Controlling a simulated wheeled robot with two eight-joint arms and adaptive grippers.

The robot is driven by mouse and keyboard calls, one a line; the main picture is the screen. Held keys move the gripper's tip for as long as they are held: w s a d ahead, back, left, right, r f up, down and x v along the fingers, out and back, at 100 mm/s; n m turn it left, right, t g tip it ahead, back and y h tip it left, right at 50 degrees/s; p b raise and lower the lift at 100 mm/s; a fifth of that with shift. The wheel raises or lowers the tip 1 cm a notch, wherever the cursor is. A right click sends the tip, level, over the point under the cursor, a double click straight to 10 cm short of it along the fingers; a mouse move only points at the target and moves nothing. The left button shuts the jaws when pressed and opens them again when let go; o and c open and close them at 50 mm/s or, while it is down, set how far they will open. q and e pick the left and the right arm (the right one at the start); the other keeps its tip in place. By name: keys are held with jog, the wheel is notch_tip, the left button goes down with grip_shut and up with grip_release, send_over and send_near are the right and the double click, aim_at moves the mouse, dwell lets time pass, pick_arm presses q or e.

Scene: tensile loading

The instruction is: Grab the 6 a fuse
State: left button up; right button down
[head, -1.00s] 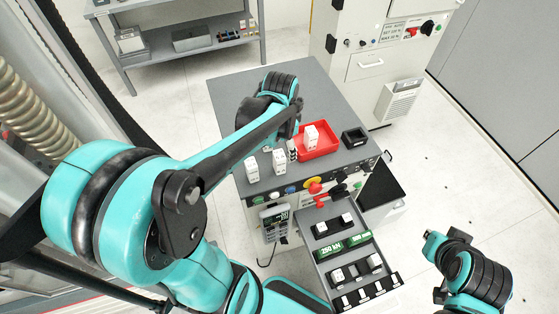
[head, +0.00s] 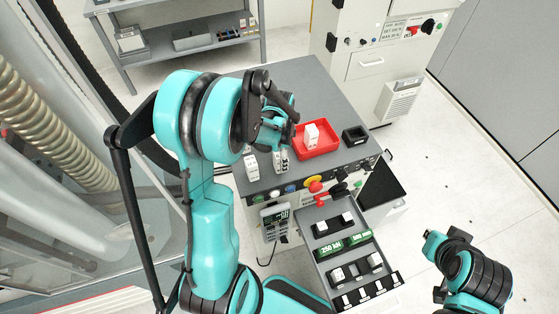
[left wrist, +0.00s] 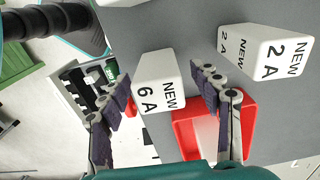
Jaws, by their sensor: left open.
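The 6 A fuse is a white block marked NEW 6 A (left wrist: 160,84) in the left wrist view. In the head view it appears to be the white block (head: 282,162) under my left gripper. My left gripper (left wrist: 164,78) is open, with one finger on each side of this fuse; I cannot tell whether either finger touches it. In the head view the left gripper (head: 284,143) hangs over the near edge of the grey cabinet top. My right arm shows at the lower right of the head view, and its finger state is unclear.
A white NEW 2 A block (left wrist: 265,52) stands beside the 6 A fuse. A red tray (head: 327,152) holds another white block (head: 312,136). A small black box (head: 355,136) stands right of it. An open drawer (head: 318,214) with fuse parts juts out below.

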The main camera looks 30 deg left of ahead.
pick_arm(q)
jog(key=c, duration=1.3)
jog(key=shift+c, duration=0.2)
jog(key=shift+r, duration=0.15)
